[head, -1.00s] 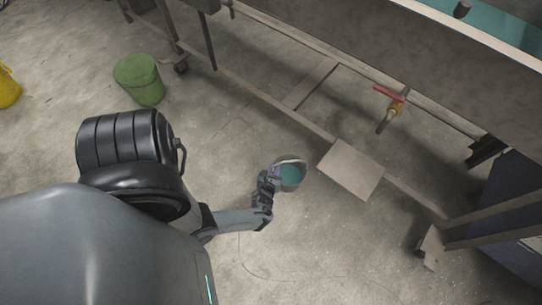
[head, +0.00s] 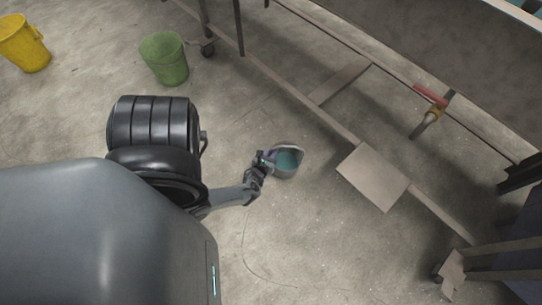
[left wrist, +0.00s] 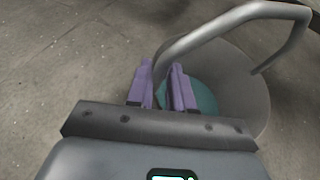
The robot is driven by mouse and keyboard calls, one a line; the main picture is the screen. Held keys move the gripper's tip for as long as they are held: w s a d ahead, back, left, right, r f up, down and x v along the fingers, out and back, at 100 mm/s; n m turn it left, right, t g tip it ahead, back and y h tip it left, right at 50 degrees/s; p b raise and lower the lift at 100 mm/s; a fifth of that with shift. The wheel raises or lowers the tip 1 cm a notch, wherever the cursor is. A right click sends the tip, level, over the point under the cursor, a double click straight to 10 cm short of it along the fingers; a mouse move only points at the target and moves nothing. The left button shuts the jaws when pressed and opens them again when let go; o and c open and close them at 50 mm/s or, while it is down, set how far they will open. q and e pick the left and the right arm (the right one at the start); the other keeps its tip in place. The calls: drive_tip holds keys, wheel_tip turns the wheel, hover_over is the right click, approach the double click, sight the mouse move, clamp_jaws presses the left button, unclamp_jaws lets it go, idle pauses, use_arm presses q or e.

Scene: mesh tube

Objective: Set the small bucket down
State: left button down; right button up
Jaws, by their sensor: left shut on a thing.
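The small bucket (head: 287,161) is grey with teal liquid inside and a handle. In the head view it is near the middle, upright or nearly so, low over the concrete floor; I cannot tell whether its base touches. My right gripper is not in view.
A green bucket (head: 165,60) and a yellow bucket (head: 24,45) stand on the floor at the upper left. A metal frame with a flat plate (head: 373,178) and a red-handled valve (head: 430,108) is to the right. The floor below the small bucket is clear.

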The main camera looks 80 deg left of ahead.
use_arm(q)
drive_tip(key=shift+w+f+b, duration=0.1)
drive_tip(key=shift+f+b, duration=1.85)
drive_tip(key=shift+f, duration=0.05)
drive_tip(key=shift+r, duration=0.1)
drive_tip(key=c, duration=1.4)
unclamp_jaws()
drive_tip(key=shift+f, duration=0.25)
drive_tip(key=o, duration=0.4)
drive_tip(key=shift+r, duration=0.1)
